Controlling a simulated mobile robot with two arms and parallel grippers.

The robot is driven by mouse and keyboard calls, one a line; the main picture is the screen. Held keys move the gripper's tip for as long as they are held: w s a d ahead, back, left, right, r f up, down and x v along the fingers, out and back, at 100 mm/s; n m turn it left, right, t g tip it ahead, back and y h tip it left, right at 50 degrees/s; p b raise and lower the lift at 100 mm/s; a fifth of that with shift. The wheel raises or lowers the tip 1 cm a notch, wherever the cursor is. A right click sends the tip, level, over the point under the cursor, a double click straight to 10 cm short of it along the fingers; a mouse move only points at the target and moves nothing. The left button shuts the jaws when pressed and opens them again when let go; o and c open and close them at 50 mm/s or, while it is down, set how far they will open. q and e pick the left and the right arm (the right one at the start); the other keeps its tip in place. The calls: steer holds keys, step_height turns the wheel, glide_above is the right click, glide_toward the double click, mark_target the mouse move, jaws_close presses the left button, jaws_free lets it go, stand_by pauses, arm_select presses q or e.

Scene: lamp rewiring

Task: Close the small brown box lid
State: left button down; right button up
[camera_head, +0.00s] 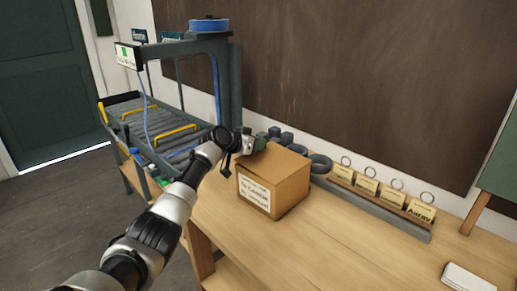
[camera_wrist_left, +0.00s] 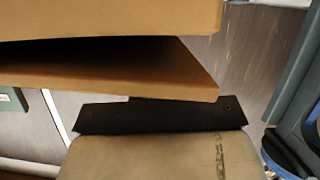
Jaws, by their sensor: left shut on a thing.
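The small brown box (camera_head: 292,194) stands on the wooden table, with a white printed label on its front left face. Its lid (camera_head: 277,162) lies over the top, close to flat. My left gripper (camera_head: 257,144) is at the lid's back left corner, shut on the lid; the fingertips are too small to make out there. In the left wrist view the brown cardboard lid (camera_wrist_left: 120,72) runs across the upper half, with a dark gap above it. A black and beige finger part (camera_wrist_left: 160,116) is just below the cardboard. My right gripper is not in view.
A grey rack (camera_head: 150,120) with yellow handles and a blue spool (camera_head: 209,25) stands left of the box. The table's front right is mostly clear, with a white stack (camera_head: 468,278).

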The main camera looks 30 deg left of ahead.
arm_select(q)
steer(key=shift+a+f+n+h+b, duration=0.15)
steer(key=shift+f+n+h+b, duration=0.2)
steer(key=shift+f+b, duration=0.25)
steer(key=shift+f, duration=0.15)
steer(key=c, duration=1.5)
jaws_free()
steer(key=shift+s, duration=0.1)
steer(key=shift+b+v, duration=0.5)
steer(key=shift+v, duration=4.85)
